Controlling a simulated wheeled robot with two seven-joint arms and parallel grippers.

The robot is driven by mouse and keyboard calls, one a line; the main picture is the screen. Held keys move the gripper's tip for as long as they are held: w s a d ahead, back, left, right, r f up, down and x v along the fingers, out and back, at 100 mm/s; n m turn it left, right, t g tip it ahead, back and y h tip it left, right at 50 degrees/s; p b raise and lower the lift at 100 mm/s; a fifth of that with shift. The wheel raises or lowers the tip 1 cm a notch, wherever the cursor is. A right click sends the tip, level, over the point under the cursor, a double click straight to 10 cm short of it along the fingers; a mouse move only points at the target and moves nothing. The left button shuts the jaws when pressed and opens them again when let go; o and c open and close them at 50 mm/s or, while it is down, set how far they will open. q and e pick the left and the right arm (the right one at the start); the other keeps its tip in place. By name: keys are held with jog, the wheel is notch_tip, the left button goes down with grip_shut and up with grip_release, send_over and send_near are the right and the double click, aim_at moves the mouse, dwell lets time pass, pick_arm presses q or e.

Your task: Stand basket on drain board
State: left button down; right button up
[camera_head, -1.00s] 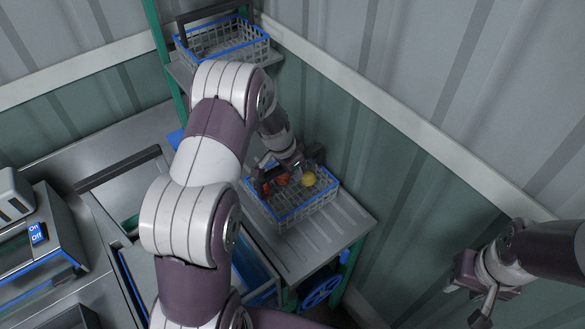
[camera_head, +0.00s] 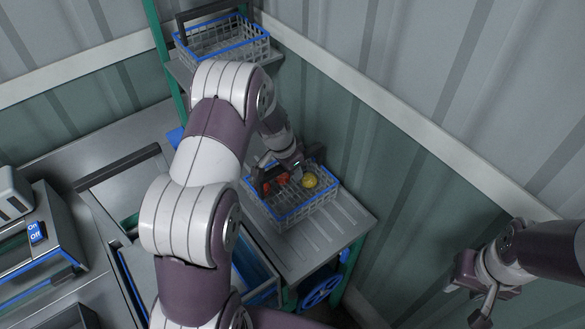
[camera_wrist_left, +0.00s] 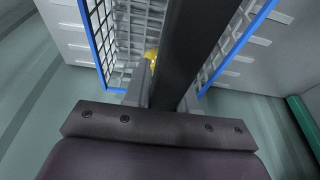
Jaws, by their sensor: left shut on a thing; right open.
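A wire basket (camera_head: 297,214) with a blue rim holds a yellow tomato and some red ones. It is upright on or just above the ribbed drain board (camera_head: 345,222); I cannot tell whether its base touches. My left gripper (camera_head: 290,168) is shut on the basket's dark handle (camera_wrist_left: 187,50), over the far side of the basket. The wrist view shows the blue rim (camera_wrist_left: 95,45) on both sides of the handle, and the yellow tomato (camera_wrist_left: 151,55) inside. My right gripper (camera_head: 471,287) is open and empty, away at the lower right.
A second blue-rimmed basket (camera_head: 222,42) stands on a shelf at the back. A sink (camera_head: 245,275) lies left of the drain board. A machine with an On/Off switch (camera_head: 38,232) is at the far left. The corrugated wall (camera_head: 400,170) is close behind the board.

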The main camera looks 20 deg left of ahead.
pick_arm(q)
jog(key=shift+f+b, duration=0.3)
jog(key=c, duration=0.8)
grip_release()
jog(key=shift+c, duration=0.2)
jog(key=c, duration=0.3)
notch_tip(320, 180, up, 7)
jog(key=p, duration=0.4)
jog(key=shift+s, duration=0.1)
